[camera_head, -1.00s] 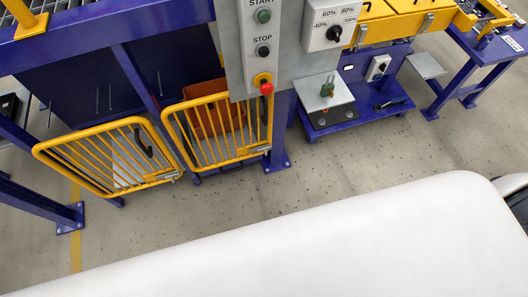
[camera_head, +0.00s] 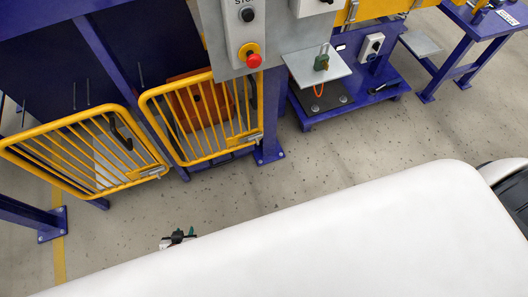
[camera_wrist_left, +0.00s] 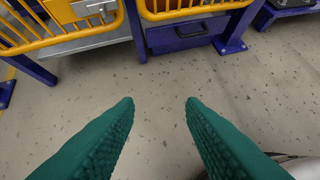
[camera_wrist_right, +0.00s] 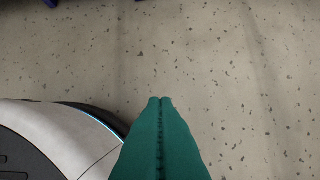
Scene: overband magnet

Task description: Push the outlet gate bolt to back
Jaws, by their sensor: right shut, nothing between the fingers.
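Two yellow barred gates stand side by side on a blue frame: a left gate (camera_head: 84,150) and a right gate (camera_head: 204,118). A small silver bolt (camera_head: 150,172) sits at the lower right corner of the left gate. A similar bolt (camera_head: 247,140) sits on the right gate. I cannot tell which is the outlet gate's, nor either bolt's exact position. My left gripper (camera_head: 180,236) shows just past the white body edge, well short of the gates. In the left wrist view it is open and empty (camera_wrist_left: 160,103). My right gripper (camera_wrist_right: 160,100) is shut and empty over bare floor.
A grey control box with a red stop button (camera_head: 253,60) hangs above the right gate. A blue post foot (camera_head: 268,153) stands right of it. A low blue stand (camera_head: 345,95) and a blue table (camera_head: 470,45) are further right. The floor between is clear.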

